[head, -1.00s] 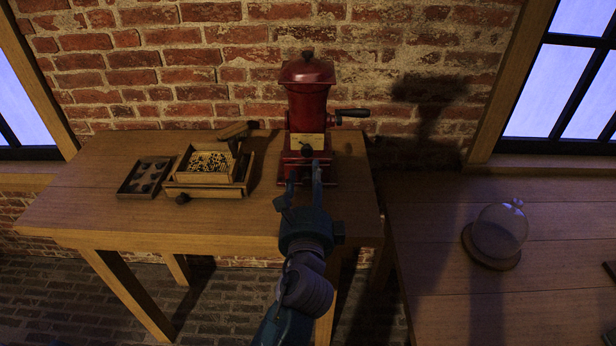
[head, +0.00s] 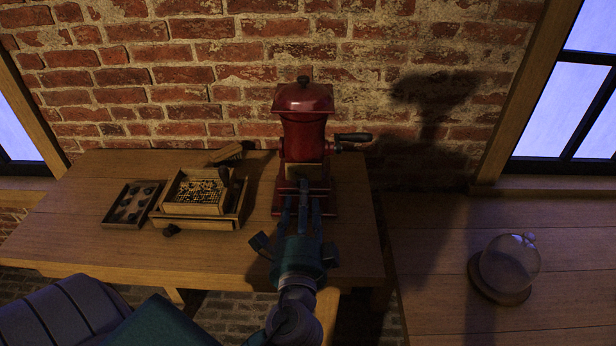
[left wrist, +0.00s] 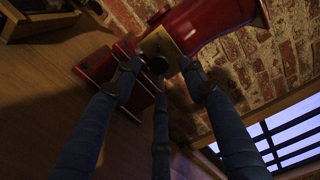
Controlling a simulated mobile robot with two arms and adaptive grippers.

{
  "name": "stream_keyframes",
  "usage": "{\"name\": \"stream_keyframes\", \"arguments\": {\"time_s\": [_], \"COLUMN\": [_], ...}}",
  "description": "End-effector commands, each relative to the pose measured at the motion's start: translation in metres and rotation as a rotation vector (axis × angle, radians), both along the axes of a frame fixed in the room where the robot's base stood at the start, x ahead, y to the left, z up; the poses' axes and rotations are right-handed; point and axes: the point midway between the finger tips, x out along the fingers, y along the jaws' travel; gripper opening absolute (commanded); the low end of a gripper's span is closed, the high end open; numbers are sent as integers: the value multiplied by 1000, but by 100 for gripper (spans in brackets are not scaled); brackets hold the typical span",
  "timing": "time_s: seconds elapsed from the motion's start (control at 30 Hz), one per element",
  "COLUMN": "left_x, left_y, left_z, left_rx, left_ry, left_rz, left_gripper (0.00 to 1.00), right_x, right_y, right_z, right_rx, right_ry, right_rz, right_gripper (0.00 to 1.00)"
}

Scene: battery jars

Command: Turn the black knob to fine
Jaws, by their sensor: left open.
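The red grinder (head: 305,125) stands upright at the back of the wooden table, with a pale label plate (head: 304,170) low on its front. The black knob (left wrist: 159,65) sits on that plate in the left wrist view; in the head view my fingers largely hide it. My left gripper (head: 304,190) is in front of the grinder, its fingers pointing at the plate. In the left wrist view its open fingertips (left wrist: 158,72) lie on either side of the knob, with a third finger below. I cannot tell whether they touch it. My right gripper is out of view.
A crank handle (head: 353,137) sticks out to the grinder's right. To its left are a wooden box of small pieces (head: 199,222) and a dark tray (head: 131,204). A glass dome (head: 510,262) stands on the right table. The table's front left is clear.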

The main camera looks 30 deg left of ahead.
Motion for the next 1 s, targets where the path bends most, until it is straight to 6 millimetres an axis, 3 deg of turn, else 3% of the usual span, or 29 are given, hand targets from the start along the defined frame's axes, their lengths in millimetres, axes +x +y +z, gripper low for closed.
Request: {"name": "stream_keyframes", "arguments": {"time_s": [0.1, 0.3, 0.7, 0.77, 0.93, 1.0], "left_x": [21, 44, 52, 51, 51, 51], "left_y": [12, 26, 32, 31, 31, 31], "left_z": [5, 3, 0, 0, 0, 0], "left_rx": [3, 3, -1, -1, -1, -1], "left_ry": [-1, -1, 1, 1, 1, 1], "left_rz": [-1, -1, -1, -1, -1, -1], "left_gripper": [42, 42, 42, 34, 0, 0], "right_x": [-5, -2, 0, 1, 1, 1], "right_y": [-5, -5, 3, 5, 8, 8], "right_z": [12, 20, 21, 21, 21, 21], "right_rx": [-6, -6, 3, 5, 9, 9], "right_ry": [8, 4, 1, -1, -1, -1], "right_rz": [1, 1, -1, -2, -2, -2], "right_gripper": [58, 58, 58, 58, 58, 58]}}
